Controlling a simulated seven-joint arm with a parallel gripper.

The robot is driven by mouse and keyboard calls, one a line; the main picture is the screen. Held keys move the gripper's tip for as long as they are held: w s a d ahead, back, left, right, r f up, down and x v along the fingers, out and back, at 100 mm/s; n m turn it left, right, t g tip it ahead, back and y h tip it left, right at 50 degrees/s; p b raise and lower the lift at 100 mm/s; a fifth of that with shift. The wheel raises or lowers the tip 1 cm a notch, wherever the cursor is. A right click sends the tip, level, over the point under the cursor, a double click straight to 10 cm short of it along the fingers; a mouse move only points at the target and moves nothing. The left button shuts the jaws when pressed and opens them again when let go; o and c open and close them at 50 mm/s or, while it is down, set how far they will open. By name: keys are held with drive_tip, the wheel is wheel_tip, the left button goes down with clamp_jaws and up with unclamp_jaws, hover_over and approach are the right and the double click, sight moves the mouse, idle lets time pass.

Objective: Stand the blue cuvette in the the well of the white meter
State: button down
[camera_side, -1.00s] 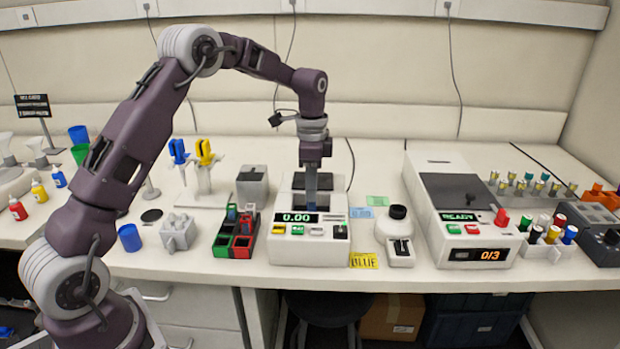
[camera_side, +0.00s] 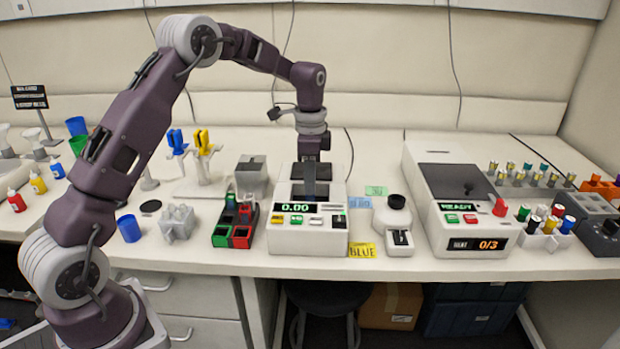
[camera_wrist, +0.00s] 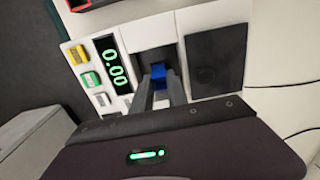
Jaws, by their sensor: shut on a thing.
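The white meter (camera_side: 309,244) stands at the middle of the bench with a green 0.00 readout. In the wrist view its front face carries the readout (camera_wrist: 111,62), with the dark well area beside it. The blue cuvette (camera_wrist: 159,71) shows as a small blue block between my fingertips, over the dark well area. My gripper (camera_wrist: 160,80) is shut on it, and in the side view my gripper (camera_side: 310,190) points straight down at the meter. The cuvette's lower part is hidden, so I cannot tell how deep it sits.
A red and green rack (camera_side: 234,226) stands left of the meter, and a grey block (camera_side: 251,176) behind it. A small white device (camera_side: 397,225) and a yellow BLUE card (camera_side: 362,250) lie to the right. A larger machine (camera_side: 462,205) stands farther right.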

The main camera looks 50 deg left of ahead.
drive_tip(key=shift+f, duration=0.8)
idle(0.4)
drive_tip(key=shift+f, duration=0.7)
drive_tip(key=c, duration=1.2)
unclamp_jaws()
drive_tip(key=shift+c, duration=0.2)
wheel_tip(320, 180, up, 7)
